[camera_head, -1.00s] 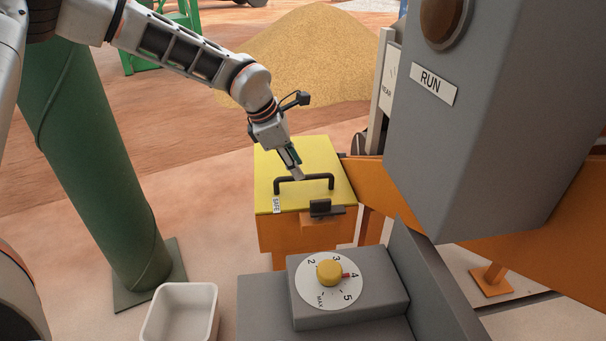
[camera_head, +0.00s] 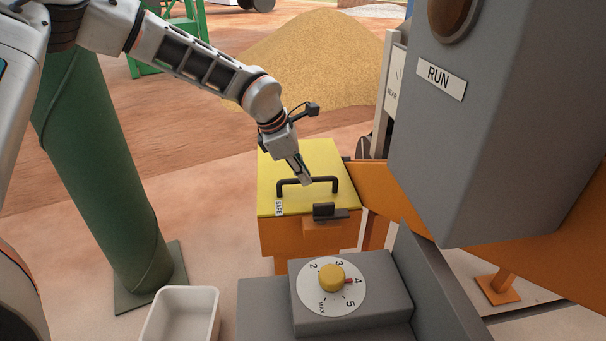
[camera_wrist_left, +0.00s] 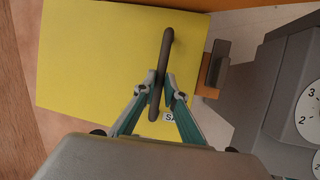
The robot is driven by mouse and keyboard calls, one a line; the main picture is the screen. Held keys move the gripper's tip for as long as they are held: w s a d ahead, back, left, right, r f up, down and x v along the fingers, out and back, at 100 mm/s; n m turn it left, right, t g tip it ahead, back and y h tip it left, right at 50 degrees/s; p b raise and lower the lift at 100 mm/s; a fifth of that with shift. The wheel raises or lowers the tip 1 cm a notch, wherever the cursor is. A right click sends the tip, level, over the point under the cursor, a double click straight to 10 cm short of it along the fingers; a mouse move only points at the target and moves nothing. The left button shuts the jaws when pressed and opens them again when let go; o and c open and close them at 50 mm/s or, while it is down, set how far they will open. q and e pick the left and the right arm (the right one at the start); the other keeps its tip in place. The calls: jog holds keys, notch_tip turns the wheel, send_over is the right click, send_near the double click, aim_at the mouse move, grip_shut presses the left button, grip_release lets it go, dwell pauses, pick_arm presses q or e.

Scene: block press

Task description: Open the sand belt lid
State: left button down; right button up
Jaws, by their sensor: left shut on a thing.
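The yellow sand belt lid (camera_head: 276,163) lies flat and closed on an orange box (camera_head: 285,238). A black bar handle (camera_head: 323,179) stands on the lid, and it also shows in the left wrist view (camera_wrist_left: 166,50). My left gripper (camera_head: 306,182) is shut on the handle near its middle; in the left wrist view its fingers (camera_wrist_left: 162,90) sit on both sides of the bar. A dark latch (camera_head: 324,211) sits at the lid's front edge. My right gripper is not in view.
A grey box with a yellow knob (camera_head: 331,278) and a numbered dial stands in front. A white bin (camera_head: 182,316) is at the lower left. A large grey RUN housing (camera_head: 470,140) blocks the right side. A green post (camera_head: 95,170) stands at left.

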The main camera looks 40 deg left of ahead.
pick_arm(q)
jog(key=w+a+r, duration=0.3)
jog(key=a+r, duration=0.1)
jog(key=r, duration=0.4)
jog(key=w+a+r, duration=0.3)
jog(key=a+r, duration=0.1)
jog(key=r, duration=0.4)
jog(key=shift+r, duration=0.2)
jog(key=c, duration=2.1)
grip_release()
jog(key=shift+w+f, duration=0.1)
jog(key=shift+f, duration=0.05)
jog(key=shift+c, duration=0.2)
jog(key=shift+o, duration=0.3)
jog(key=shift+w+a+f, duration=0.2)
jog(key=shift+w+f, duration=0.05)
jog(key=shift+f, duration=0.1)
jog(key=d+v, duration=0.1)
jog(key=v, duration=1.2)
jog(key=shift+a, duration=0.2)
